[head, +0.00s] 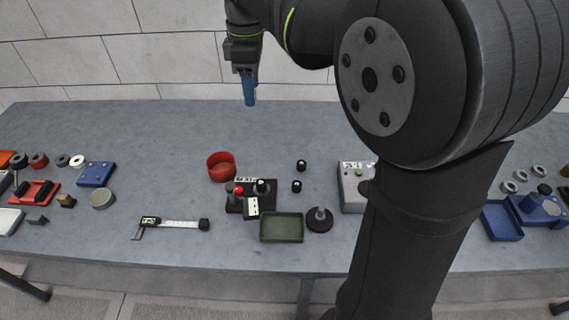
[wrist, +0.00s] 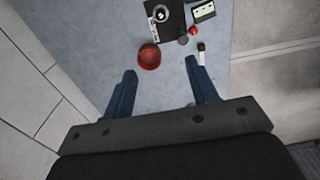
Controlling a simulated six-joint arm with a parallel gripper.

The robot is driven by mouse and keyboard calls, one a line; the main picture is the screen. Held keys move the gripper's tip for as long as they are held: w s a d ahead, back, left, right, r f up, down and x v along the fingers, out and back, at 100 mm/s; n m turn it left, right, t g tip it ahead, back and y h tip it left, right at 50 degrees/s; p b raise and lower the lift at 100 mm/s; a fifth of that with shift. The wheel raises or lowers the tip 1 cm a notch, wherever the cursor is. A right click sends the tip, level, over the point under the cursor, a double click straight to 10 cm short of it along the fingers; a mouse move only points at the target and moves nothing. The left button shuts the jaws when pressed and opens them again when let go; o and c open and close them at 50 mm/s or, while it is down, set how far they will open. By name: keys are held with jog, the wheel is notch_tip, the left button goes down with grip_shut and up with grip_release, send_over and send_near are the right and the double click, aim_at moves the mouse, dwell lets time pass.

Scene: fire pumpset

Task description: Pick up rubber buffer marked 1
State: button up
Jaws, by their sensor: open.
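Two small black cylinders with pale marks on top, likely the rubber buffers, stand on the table in the head view, one farther back (head: 301,165) and one nearer (head: 296,186). Another black cylinder with a pale top (head: 261,186) stands on a dark plate; it also shows in the wrist view (wrist: 160,14). I cannot read a number on any of them. My gripper (head: 249,103) is above the back of the table, left of and behind these cylinders. In the wrist view, its blue fingers (wrist: 160,67) are apart with nothing between them.
A red bowl (head: 221,173) stands left of the dark plate, beside a red-knobbed device (head: 238,191). A green tray (head: 282,239), a round black base with a post (head: 319,219) and a caliper (head: 174,223) lie nearer the front. A wall stands behind the table.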

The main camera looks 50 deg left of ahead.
notch_tip(320, 180, down, 14)
jog(key=m, duration=1)
send_over(261, 182)
jog(key=f, duration=1.1)
jog(key=shift+w+d, duration=0.15)
jog(key=shift+d, duration=0.05)
jog(key=shift+a+f, duration=0.2)
jog(key=shift+f, duration=2.95)
jog(key=c, duration=1.1)
jog(key=shift+r, duration=0.1)
